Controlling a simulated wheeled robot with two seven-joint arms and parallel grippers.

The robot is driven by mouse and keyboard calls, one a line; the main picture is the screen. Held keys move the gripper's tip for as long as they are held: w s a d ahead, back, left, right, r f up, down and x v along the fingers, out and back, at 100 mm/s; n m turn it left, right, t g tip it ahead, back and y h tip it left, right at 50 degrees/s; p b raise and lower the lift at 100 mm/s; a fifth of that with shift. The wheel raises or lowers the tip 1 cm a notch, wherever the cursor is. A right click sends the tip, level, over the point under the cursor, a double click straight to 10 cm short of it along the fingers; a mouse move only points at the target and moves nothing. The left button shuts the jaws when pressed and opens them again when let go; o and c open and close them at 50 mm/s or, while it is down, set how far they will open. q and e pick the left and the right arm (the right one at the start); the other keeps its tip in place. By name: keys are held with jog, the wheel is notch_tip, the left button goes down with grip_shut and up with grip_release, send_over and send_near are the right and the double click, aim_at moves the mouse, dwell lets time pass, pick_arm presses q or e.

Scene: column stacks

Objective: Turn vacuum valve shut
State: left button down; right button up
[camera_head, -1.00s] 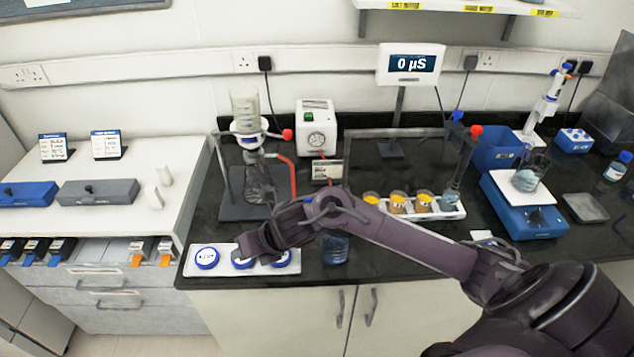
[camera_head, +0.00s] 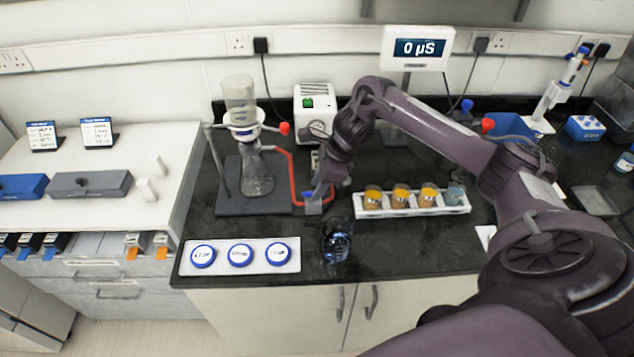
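A red knob (camera_head: 285,128), which may be the vacuum valve, sits at the right of the filter stand, beside the pump; I cannot tell its setting. The clear filter flask (camera_head: 257,176) stands under a funnel (camera_head: 239,98) on a dark base. A red hose (camera_head: 293,178) runs from the flask side. The white pump box (camera_head: 314,104) with a green switch and gauge is behind, partly hidden by my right arm. My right gripper (camera_head: 316,200) points down, in front of the pump and right of the hose. A small bluish piece shows at its tips; whether it is held is unclear. My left gripper is not in view.
A glass beaker (camera_head: 337,241) stands just below the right gripper. A white rack (camera_head: 411,207) of several jars is to its right. A white tray (camera_head: 226,266) with three blue-lidded dishes lies front left. A second red knob (camera_head: 487,126) is farther right.

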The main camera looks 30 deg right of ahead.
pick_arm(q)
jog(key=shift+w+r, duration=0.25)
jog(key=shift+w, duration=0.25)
pick_arm(e)
jog(key=shift+w+a+f, duration=0.1)
jog(key=shift+a+f, duration=0.15)
jog(key=shift+f, duration=0.3)
jog(key=shift+c, duration=0.2)
grip_shut()
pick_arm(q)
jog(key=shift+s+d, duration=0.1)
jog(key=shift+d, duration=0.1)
